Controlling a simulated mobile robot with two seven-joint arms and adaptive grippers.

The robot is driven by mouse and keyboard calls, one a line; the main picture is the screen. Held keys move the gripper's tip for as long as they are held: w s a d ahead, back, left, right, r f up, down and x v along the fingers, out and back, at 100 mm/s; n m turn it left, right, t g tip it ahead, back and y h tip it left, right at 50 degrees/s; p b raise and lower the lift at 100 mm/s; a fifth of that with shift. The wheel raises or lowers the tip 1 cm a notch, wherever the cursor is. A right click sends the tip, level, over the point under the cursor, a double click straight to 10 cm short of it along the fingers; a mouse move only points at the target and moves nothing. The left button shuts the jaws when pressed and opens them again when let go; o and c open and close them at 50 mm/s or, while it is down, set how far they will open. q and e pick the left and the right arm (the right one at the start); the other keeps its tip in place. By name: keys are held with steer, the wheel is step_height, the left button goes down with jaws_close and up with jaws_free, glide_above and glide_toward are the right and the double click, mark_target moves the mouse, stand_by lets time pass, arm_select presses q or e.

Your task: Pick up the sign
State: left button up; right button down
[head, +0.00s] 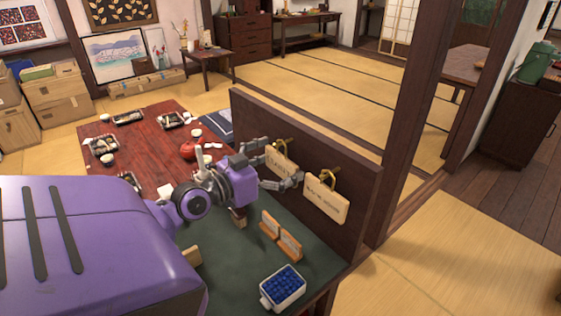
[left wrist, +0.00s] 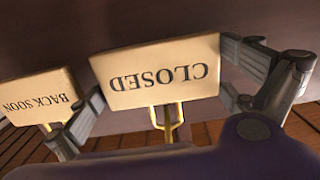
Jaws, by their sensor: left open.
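Two wooden signs hang on hooks on a dark brown panel (head: 310,150). The CLOSED sign (head: 283,163) is partly hidden by my left gripper in the head view. It appears upside down in the left wrist view (left wrist: 157,75), its lettered face toward the camera. The BACK SOON sign (head: 326,202) hangs to its right in the head view; it also shows at the left of the left wrist view (left wrist: 38,97). My left gripper (head: 274,167) is open, its fingers on either side of the CLOSED sign. Whether they touch it is unclear. My right gripper is not in view.
Below the panel, a green surface (head: 226,285) holds two small wooden stands (head: 289,245) and a white tub of blue pieces (head: 262,299). A red-brown table (head: 141,152) with dishes and a red teapot (head: 190,151) lies behind. Tatami floor is open beyond the panel.

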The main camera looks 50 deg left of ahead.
arm_select(q)
steer(key=shift+c, duration=0.5)
steer(key=c, duration=0.7)
steer(key=shift+c, duration=0.2)
